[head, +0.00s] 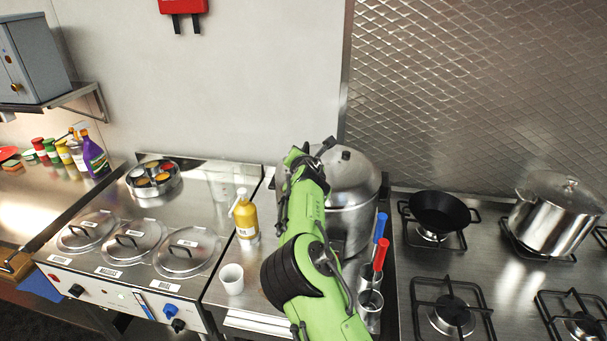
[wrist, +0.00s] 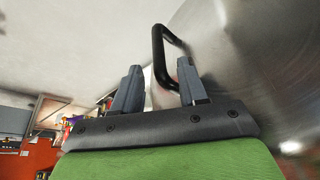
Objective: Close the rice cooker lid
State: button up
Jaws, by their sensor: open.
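The rice cooker (head: 357,225) is a large silver pot with a domed lid (head: 352,172) and a small dark knob on top. It stands on the steel counter in the head view, partly hidden by my arm. I cannot tell how far the lid stands open. My gripper (head: 303,158) is at the upper left side of the lid, its fingertips hard to make out there. In the wrist view my gripper (wrist: 160,82) is open, its two grey fingers apart. A black bar handle (wrist: 158,55) shows just beyond and between them, beside the curved metal surface (wrist: 250,60). I see no grip on it.
A yellow bottle (head: 245,217) and a white cup (head: 231,279) stand left of my arm. Red- and blue-handled utensils (head: 378,250) stand in metal cups at right. A stove with a black pan (head: 440,211) and steel pot (head: 556,215) lies further right.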

jog(key=b+v, duration=0.2)
jog(key=v, duration=0.8)
jog(key=shift+s, duration=0.3)
